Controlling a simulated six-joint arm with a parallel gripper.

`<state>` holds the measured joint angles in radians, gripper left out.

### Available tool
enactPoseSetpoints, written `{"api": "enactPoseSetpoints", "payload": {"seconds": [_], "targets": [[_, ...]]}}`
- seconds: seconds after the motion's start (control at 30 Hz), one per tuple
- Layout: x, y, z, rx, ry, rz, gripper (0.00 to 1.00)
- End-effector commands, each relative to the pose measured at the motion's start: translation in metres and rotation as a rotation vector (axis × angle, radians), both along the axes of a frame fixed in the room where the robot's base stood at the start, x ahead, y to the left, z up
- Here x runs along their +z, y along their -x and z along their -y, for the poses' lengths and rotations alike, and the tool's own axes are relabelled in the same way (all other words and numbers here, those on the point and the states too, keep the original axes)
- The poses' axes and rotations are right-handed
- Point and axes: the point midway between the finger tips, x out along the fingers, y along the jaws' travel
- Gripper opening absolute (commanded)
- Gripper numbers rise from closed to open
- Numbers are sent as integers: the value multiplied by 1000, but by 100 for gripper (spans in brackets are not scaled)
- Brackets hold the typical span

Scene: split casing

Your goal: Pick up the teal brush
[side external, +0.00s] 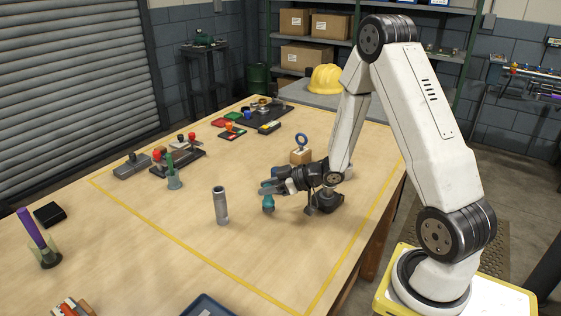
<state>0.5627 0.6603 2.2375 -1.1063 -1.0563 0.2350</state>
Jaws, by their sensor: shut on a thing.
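The teal brush (268,204) shows as a small teal piece under the fingertips of my gripper (268,188). My gripper is shut on it, near the middle of the wooden table (210,260). The fingers hide the upper part of the brush. I cannot tell whether its lower end touches the table.
A grey cylinder (221,206) stands just left of my gripper. A green upright piece (173,175) stands farther left, and a wooden block with a blue ring (301,155) behind. A purple rod (31,226) stands in a holder at far left.

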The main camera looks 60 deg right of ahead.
Motion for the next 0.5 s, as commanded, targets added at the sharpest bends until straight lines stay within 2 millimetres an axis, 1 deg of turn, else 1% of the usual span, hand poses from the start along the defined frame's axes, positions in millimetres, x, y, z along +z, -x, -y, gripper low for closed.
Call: {"api": "enactPoseSetpoints", "payload": {"seconds": [0.5], "targets": [[58,0,0,1,1,4,0]]}}
